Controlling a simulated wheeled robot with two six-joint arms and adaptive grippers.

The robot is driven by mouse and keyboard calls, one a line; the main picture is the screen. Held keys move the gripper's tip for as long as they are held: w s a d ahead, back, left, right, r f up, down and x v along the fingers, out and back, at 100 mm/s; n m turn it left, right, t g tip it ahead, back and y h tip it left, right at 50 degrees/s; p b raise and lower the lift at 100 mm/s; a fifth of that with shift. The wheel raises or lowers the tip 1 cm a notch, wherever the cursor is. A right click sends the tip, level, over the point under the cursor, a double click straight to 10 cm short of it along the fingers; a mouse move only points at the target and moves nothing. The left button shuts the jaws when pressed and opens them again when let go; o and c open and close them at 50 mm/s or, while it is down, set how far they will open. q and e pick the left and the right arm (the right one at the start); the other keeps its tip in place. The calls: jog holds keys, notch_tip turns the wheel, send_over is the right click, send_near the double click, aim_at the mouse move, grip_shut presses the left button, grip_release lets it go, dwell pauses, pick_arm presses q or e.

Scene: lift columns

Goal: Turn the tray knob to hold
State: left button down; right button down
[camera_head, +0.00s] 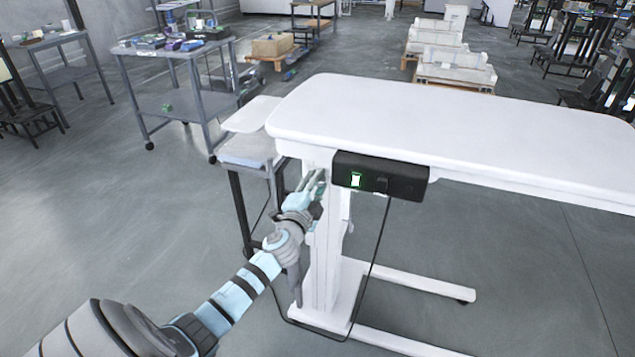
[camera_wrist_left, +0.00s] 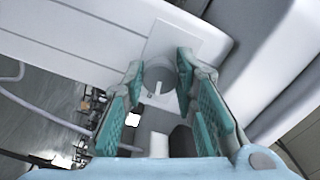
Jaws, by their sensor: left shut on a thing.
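In the head view my left gripper (camera_head: 314,182) reaches up to the white column just below the tabletop, and the knob is hidden there. A pale tray-like surface (camera_head: 250,114) sits beside the tabletop's left end. My right gripper is not in view.
The white lift table (camera_head: 460,125) fills the right side. A black control box (camera_head: 405,183) with a lit green display hangs under its front edge, with a cable looping down. A grey cart (camera_head: 185,104) stands behind at left. The floor at left is clear.

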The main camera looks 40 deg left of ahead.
pick_arm(q)
jog(key=shift+m, duration=0.3)
jog(key=c, duration=1.4)
grip_release()
jog(key=shift+o, duration=0.5)
jog(key=shift+s, duration=0.1)
jog(key=v, duration=1.1)
jog(key=shift+s+d, duration=0.2)
jog(key=shift+s, duration=0.15)
